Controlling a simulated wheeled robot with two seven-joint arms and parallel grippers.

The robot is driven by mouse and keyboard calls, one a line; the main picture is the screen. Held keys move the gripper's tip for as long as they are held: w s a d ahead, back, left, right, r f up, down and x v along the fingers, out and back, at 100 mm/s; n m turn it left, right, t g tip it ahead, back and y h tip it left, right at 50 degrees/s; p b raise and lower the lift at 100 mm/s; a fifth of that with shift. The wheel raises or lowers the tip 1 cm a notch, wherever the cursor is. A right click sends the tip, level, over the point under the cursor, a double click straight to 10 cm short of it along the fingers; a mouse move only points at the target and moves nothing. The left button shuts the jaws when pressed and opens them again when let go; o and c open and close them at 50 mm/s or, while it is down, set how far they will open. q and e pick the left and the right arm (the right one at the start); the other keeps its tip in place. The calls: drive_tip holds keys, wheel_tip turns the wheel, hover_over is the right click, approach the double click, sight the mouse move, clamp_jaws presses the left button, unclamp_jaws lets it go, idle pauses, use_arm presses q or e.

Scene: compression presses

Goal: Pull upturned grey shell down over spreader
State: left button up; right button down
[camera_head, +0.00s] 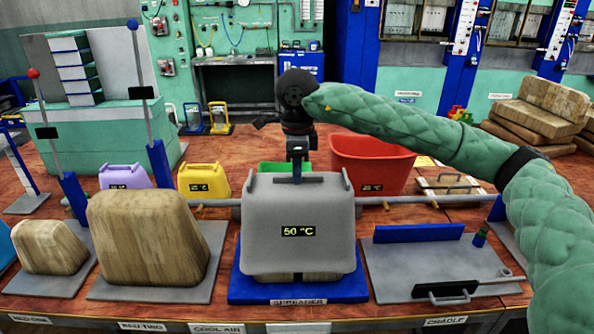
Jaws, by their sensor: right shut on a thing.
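The grey shell (297,215), marked 50 °C, stands over the spreader (243,289), a blue base with a front label. A strip of wooden block (300,277) shows below the shell's lower edge; the rest of the block is hidden behind the shell. My right gripper (297,172) reaches down from above to the middle of the shell's top edge, between its two raised corners, and is shut on it. The fingertips are partly hidden by the shell. My left gripper is not in view.
Wooden forms (146,240) on grey plates stand left of the spreader. A cradle plate (400,262) with a black-handled bar lies to the right. A grey rail (410,199) runs behind. Purple (123,178), yellow (203,181) and red (371,160) shells stand farther back.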

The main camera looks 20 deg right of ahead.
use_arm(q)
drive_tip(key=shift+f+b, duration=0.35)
use_arm(e)
drive_tip(key=shift+f, duration=0.35)
drive_tip(key=c, duration=1.5)
unclamp_jaws()
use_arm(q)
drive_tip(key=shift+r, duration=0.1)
